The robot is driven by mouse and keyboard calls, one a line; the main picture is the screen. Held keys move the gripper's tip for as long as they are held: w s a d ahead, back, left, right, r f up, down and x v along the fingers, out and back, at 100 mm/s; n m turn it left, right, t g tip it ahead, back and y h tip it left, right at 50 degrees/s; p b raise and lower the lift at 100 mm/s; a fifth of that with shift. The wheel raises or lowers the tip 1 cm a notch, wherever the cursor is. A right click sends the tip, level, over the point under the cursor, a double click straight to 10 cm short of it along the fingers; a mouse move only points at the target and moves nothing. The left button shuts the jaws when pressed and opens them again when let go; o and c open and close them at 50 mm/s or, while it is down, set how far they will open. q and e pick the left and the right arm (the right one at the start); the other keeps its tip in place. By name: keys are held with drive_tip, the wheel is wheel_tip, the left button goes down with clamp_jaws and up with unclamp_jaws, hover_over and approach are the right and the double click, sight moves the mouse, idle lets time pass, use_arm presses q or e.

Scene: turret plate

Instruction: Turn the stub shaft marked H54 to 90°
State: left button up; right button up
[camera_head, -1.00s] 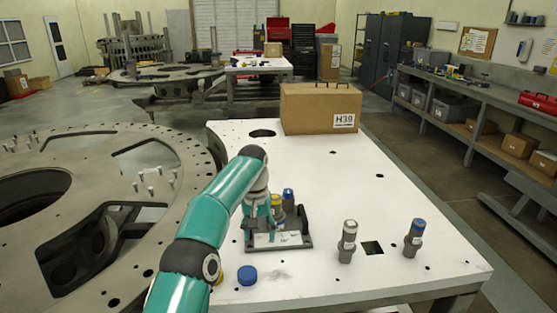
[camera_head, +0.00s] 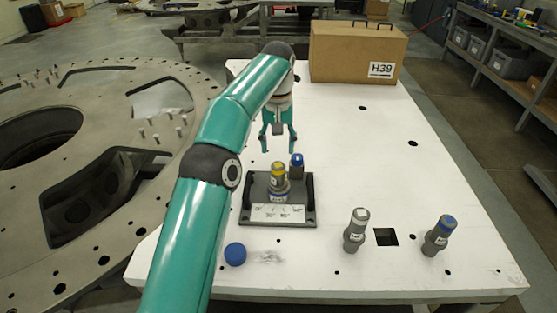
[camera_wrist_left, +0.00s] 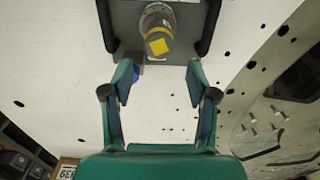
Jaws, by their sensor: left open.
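A grey stub shaft with a yellow top (camera_head: 278,175) stands upright in a dark fixture (camera_head: 247,212) on the white table. A white angle scale (camera_head: 279,213) is on the fixture's front. I cannot read H54 on any shaft. My left gripper (camera_head: 278,143) is open and empty, above and behind the yellow-topped shaft, apart from it. In the left wrist view the open fingers (camera_wrist_left: 160,76) point toward that shaft (camera_wrist_left: 159,42), which lies just beyond their tips. A blue-topped piece (camera_head: 297,164) stands close behind it, partly hidden by a finger in the wrist view (camera_wrist_left: 135,84).
A blue cap (camera_head: 235,254) lies at front left. A cardboard box marked H39 (camera_head: 345,52) stands at the back. A large slotted ring (camera_head: 110,240) is at the left.

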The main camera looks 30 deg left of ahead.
sight(278, 165)
use_arm(q)
wheel_tip(278, 165, down, 4)
drive_tip(key=shift+b, duration=0.3)
drive_tip(key=shift+s+d+f+b, duration=0.1)
drive_tip(key=shift+f+b, duration=0.85)
drive_tip(key=shift+f, duration=0.55)
drive_tip(key=c, duration=0.9)
